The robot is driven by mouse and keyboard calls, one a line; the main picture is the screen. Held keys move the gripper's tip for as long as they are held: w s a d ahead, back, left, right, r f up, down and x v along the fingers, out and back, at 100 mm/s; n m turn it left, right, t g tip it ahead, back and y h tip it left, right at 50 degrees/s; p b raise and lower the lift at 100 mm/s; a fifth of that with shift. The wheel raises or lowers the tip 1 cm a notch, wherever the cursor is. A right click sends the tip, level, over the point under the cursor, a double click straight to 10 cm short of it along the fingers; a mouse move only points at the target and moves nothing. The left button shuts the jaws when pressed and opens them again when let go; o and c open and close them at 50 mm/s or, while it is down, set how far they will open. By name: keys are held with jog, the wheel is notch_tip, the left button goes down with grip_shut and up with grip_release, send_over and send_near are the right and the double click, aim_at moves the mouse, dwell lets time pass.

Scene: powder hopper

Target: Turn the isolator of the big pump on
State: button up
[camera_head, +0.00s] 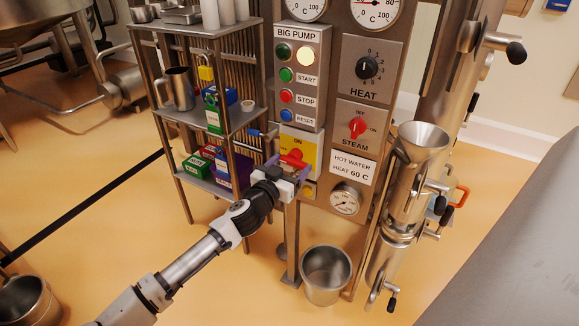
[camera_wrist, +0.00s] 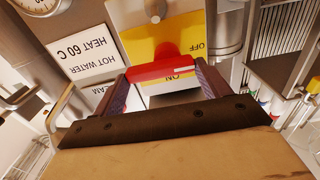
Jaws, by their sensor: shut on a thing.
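The big pump's isolator is a yellow plate (camera_head: 311,150) with a red handle (camera_head: 292,160), low on the panel under the BIG PUMP buttons. The plate's ON label shows at its top in the head view. In the wrist view the picture is upside down; the yellow plate (camera_wrist: 150,42) shows OFF and ON labels, and the red handle (camera_wrist: 160,68) lies across between my two fingers. My gripper (camera_head: 287,168) is at the isolator, shut on the red handle; it also shows in the wrist view (camera_wrist: 163,88). The gripper hides the plate's lower part in the head view.
A BIG PUMP button box (camera_head: 300,75) is above the isolator. The red STEAM knob (camera_head: 357,128) and HOT WATER sign (camera_head: 351,168) are to the right. A shelf rack (camera_head: 235,122) with locks and boxes stands close left. A steel bucket (camera_head: 325,275) is on the floor below.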

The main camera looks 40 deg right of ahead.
jog(key=m, duration=0.2)
jog(key=m+b, duration=0.1)
jog(key=m, duration=0.1)
jog(key=shift+f, duration=0.3)
jog(key=m, duration=0.1)
jog(key=m+b, duration=0.1)
jog(key=m, duration=0.1)
jog(key=shift+f+m+b, duration=0.2)
jog(key=shift+m+b, duration=0.1)
jog(key=shift+w+f+m+b, duration=0.15)
jog(key=shift+m+b, duration=0.4)
jog(key=shift+m, duration=1.15)
jog(key=shift+f+m+b, duration=0.1)
jog(key=shift+m+b, duration=0.4)
jog(key=shift+m, duration=1.2)
jog(key=o, duration=1)
jog(key=shift+a, duration=0.1)
